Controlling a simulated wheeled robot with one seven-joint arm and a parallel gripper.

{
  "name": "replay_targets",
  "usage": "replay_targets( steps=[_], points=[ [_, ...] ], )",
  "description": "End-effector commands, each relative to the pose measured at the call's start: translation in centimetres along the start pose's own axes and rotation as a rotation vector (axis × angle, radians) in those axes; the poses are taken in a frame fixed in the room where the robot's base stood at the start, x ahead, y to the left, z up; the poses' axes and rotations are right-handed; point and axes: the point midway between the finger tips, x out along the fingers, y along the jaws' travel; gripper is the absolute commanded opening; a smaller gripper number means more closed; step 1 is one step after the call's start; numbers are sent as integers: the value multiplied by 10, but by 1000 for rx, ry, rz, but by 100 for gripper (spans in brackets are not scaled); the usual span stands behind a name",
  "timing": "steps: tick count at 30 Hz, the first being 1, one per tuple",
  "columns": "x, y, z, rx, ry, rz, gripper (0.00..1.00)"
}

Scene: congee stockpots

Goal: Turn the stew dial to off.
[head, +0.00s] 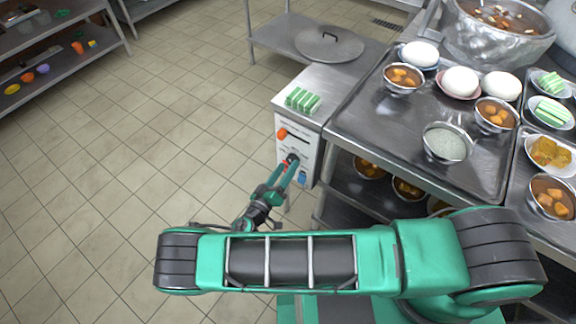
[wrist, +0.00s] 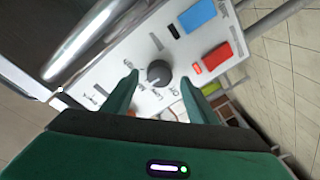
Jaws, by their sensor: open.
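The stew dial is a round dark knob on the white control panel (head: 288,147). In the wrist view the dial (wrist: 159,73) sits near the middle, with small printed labels around it, including one that looks like "LOW". Its exact setting is hard to read. My gripper (head: 290,168) reaches the front of the panel. In the wrist view my gripper (wrist: 159,82) is open, with one green finger on each side of the dial and a visible gap to it. In the head view the fingers partly hide the dial.
In the wrist view a blue block (wrist: 196,15) and a red block (wrist: 218,57) are beside the dial. Green-and-white pieces (head: 302,100) lie on top.

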Motion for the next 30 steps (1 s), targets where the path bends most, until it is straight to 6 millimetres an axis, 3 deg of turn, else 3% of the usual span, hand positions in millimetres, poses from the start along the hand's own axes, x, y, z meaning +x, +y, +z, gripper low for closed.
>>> replay_targets(
  steps=[6, 15, 21, 30],
  points=[
    [17, 0, 0, 0, 0, 0, 53],
    [18, 0, 0, 0, 0, 0, 53],
    [18, 0, 0, 0, 0, -1, 12],
    [18, -1, 0, -22, -2, -5, 12]
  ],
)
